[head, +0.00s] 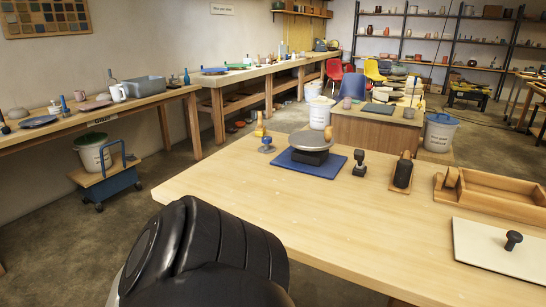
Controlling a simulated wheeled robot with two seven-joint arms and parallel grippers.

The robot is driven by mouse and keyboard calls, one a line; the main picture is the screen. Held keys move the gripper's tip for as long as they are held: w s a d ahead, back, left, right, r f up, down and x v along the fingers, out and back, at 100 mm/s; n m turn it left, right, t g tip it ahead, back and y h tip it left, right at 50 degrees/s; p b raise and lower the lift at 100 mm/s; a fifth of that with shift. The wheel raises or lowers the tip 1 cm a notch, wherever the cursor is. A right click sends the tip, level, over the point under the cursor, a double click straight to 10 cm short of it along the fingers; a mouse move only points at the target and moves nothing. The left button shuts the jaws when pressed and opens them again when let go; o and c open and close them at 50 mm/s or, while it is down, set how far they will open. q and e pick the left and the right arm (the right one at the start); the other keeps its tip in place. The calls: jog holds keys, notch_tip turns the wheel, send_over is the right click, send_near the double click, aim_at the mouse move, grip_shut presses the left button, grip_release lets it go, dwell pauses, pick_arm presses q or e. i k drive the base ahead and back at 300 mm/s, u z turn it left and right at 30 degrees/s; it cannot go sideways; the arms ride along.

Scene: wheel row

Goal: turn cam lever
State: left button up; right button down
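I cannot tell for sure which part is the cam lever. A cream board (480,246) lies at the table's right front, with a black knob (513,240) standing on it. A small black upright piece (360,162) stands right of the blue mat. A dark block with a wooden top (403,172) stands further right. A large black part of my own arm fills the bottom left centre and hides some of the table. Neither gripper shows.
On the pale wooden table (330,215), a grey disc (310,143) sits on a dark base on a blue mat (290,160). A wooden tray (505,192) lies at the right. The table's middle is clear.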

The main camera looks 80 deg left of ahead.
aim_at(359, 155)
jog(key=u, duration=2.5)
